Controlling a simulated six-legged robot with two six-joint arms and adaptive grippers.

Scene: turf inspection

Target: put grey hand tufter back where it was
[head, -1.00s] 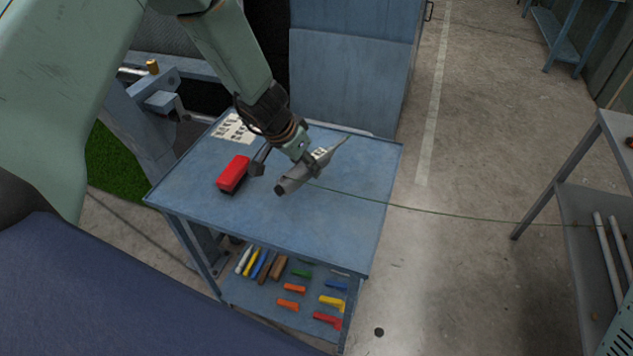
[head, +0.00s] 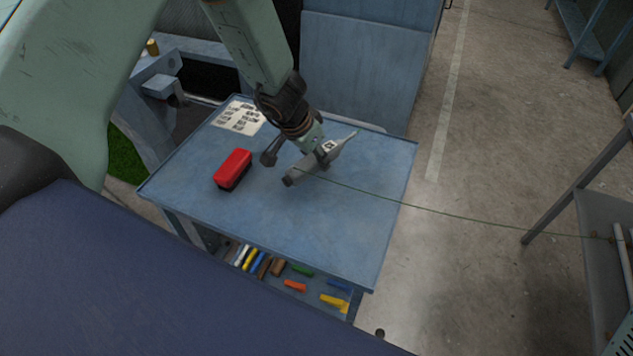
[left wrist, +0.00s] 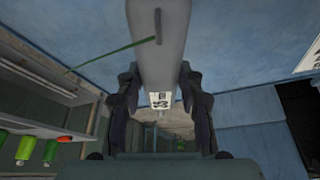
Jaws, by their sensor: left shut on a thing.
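The grey hand tufter (head: 303,171) has a pointed tip and a pale label with dark marks. My left gripper (head: 318,158) is shut on it, over the blue table top (head: 260,215). The tufter's tip points to the upper right in the head view, its blunt end to the lower left. In the left wrist view the tufter's grey body (left wrist: 160,45) lies between the two dark fingers. I cannot tell whether it touches the table top. A thin green yarn (head: 450,214) runs from near it to the right. My right gripper is not in view.
A red and black block (head: 233,169) stands left of the tufter. A printed sheet (head: 239,117) lies at the table's back left. A lower shelf holds several coloured tools (head: 258,262). A grey rack (head: 600,215) stands at the right. The table's right part is clear.

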